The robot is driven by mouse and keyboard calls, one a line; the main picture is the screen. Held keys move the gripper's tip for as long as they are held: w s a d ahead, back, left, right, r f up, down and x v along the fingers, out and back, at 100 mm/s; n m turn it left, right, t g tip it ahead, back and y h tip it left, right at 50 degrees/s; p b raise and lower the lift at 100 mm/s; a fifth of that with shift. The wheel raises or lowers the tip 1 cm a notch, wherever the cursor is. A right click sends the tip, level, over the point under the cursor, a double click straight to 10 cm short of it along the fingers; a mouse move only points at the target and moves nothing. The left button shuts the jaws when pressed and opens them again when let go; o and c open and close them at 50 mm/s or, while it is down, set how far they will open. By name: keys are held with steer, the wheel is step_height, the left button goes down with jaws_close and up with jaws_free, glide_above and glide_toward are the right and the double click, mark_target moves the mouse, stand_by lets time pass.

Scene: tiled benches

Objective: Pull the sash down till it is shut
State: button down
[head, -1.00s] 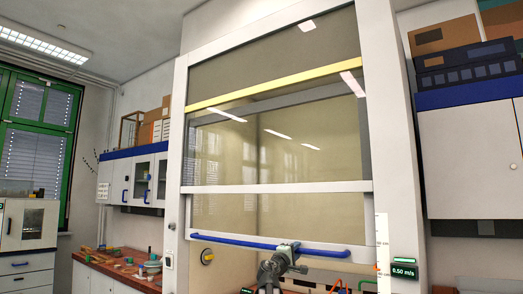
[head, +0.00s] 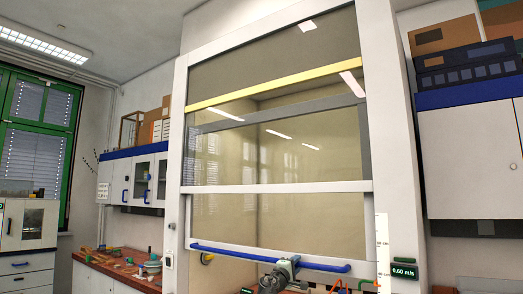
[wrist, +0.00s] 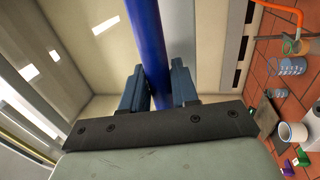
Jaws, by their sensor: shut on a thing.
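The sash is a glass panel in a light frame (head: 225,248) in the fume hood, with a blue handle bar (head: 230,254) along its lower edge. The bar sits low in the opening and slopes down to the right in the head view. My gripper (head: 284,265) is shut on the bar, right of its middle. In the wrist view the blue bar (wrist: 146,45) runs between the two dark fingers of my gripper (wrist: 158,88). The sash's lower edge is above the bench, and the gap beneath it is mostly out of the head view.
Glassware (wrist: 292,66) and other small items stand on the red tiled surface (wrist: 275,90) inside the hood. An orange tube (wrist: 285,10) is near them. A small display (head: 404,272) is on the right post.

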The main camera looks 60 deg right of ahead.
step_height(320, 180, down, 12)
stand_by(0.9)
step_height(320, 180, down, 15)
stand_by(1.3)
stand_by(0.4)
steer(key=shift+f, duration=4.9)
steer(key=c, duration=0.8)
jaws_free()
